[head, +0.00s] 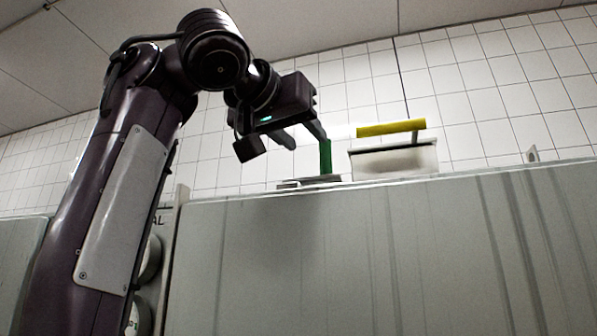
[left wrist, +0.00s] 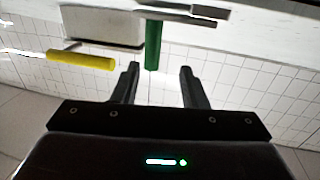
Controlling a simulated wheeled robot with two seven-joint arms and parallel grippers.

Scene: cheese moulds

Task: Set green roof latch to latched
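The green roof latch (head: 326,157) is a short green bar standing upright on a flat grey plate on top of the grey cabinet (head: 300,235) in the head view. It also shows in the left wrist view (left wrist: 153,45), where the picture looks upside down. My left gripper (head: 304,136) is open and empty, just left of the latch. In the left wrist view its fingers (left wrist: 159,78) are spread apart, with the green bar's free end between their lines near the tips. I see no clear contact. My right gripper is in neither view.
A yellow bar (head: 390,128) is held across a white box (head: 395,160) on the cabinet top, right of the green latch; it also shows in the left wrist view (left wrist: 80,60). A tiled wall (head: 470,90) stands behind. Round dials (head: 145,260) sit beside my left arm.

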